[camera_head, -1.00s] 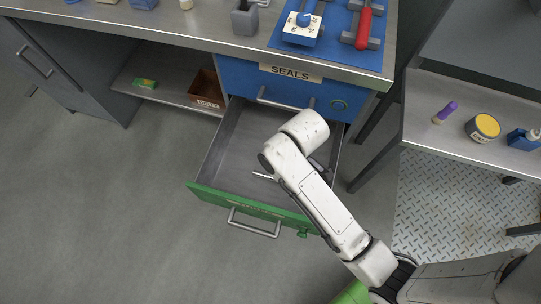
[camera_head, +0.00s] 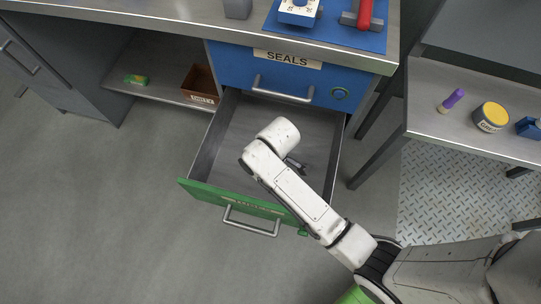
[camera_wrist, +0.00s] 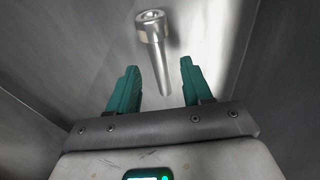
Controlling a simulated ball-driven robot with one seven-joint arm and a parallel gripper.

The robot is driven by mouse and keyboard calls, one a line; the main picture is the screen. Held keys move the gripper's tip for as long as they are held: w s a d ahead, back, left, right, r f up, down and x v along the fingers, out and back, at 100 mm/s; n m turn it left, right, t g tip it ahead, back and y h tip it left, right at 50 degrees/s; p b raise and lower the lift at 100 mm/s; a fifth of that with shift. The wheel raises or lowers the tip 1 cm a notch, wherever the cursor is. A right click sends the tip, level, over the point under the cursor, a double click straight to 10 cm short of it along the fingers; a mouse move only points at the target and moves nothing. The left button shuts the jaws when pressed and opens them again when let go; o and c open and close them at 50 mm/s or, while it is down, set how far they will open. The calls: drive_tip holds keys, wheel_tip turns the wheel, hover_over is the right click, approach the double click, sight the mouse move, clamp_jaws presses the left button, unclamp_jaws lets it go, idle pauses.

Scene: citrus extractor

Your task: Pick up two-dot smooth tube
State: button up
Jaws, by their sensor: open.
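A smooth metallic tube (camera_wrist: 158,58) with a wider, hollow-looking collar at its far end shows in the wrist view. It lies in the open drawer, and its narrow end points down between the fingers. No dots can be made out on it. My gripper (camera_wrist: 160,85) is open, with one teal finger on each side of the tube's narrow end and visible gaps on both sides. In the head view my arm reaches over the green-fronted drawer (camera_head: 228,196) and hides the gripper and most of the drawer's middle. I cannot tell the height of the fingers above the tube.
The drawer's walls surround the gripper. A blue SEALS drawer (camera_head: 230,68) is shut above it, under the metal worktop (camera_head: 150,12). A side table (camera_head: 470,140) at right bears a purple-topped item (camera_head: 452,99) and a yellow-topped tin (camera_head: 491,116). Open floor lies at left.

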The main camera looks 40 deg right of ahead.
wheel_tip(320, 180, down, 2)
drive_tip(key=shift+w, duration=0.15)
clamp_jaws()
idle(0.4)
idle(0.6)
